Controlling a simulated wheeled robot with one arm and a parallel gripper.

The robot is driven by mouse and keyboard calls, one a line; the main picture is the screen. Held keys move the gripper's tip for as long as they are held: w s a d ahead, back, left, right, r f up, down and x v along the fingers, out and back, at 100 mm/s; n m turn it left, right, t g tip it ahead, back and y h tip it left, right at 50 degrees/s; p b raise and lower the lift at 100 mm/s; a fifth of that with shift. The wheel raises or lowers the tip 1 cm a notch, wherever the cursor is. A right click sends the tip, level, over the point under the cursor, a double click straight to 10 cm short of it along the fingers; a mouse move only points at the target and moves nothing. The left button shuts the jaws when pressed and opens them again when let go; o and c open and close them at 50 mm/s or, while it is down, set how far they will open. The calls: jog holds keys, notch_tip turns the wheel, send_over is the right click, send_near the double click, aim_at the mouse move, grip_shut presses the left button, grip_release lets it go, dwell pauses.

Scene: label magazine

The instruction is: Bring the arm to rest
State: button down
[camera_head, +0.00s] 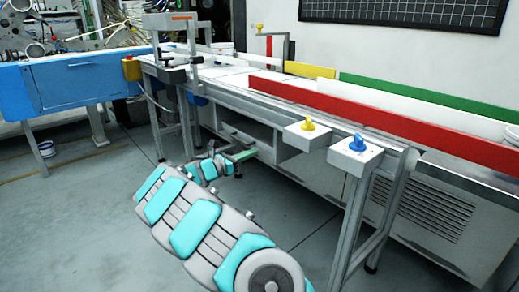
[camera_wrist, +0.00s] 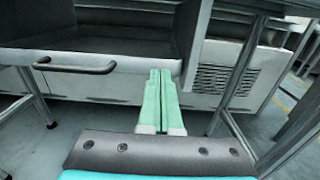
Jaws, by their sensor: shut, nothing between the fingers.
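My arm, grey with turquoise pads, reaches forward from the bottom middle of the head view, low over the floor and in front of the workbench. My gripper (camera_head: 250,151) is at its far end, small in the head view, below the bench top. In the wrist view my gripper (camera_wrist: 160,75) shows two pale green fingers side by side, shut with nothing between them. They point toward the bench's lower cabinet (camera_wrist: 115,83). I cannot tell the exact gap to it.
The workbench (camera_head: 240,97) has a red rail (camera_head: 360,118), and yellow (camera_head: 310,122) and blue (camera_head: 357,143) knobs on white boxes. A metal leg (camera_head: 350,225) stands right of my arm. A blue cabinet (camera_head: 75,85) stands left.

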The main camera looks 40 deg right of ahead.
jog(key=a, duration=0.8)
jog(key=shift+s+a, duration=0.15)
jog(key=shift+a, duration=0.05)
jog(key=s+a+r+m+g+y+p, duration=0.1)
jog(key=s+r+m+g+y, duration=0.15)
jog(key=s+m, duration=0.6)
jog(key=s+a+r+m+g+y, duration=0.1)
jog(key=s+r+m+g+y, duration=0.2)
jog(key=s, duration=1.1)
jog(key=s+a+f+m+t+y, duration=0.1)
jog(key=s+a+f+m+y, duration=0.1)
jog(key=s+a+y, duration=0.2)
jog(key=s+a+f+m+t+y+p, duration=0.1)
jog(key=s+a+f+m+y, duration=0.1)
jog(key=s+a, duration=0.9)
jog(key=s+a+f+m+t+y, duration=0.1)
jog(key=s+a+f+m+y, duration=0.2)
jog(key=s+a+y, duration=0.3)
jog(key=s+a+f, duration=0.1)
jog(key=a, duration=0.4)
jog(key=shift+s+a+p, duration=0.25)
jog(key=shift+s+p, duration=0.1)
jog(key=shift+p, duration=0.05)
jog(key=shift+y, duration=0.25)
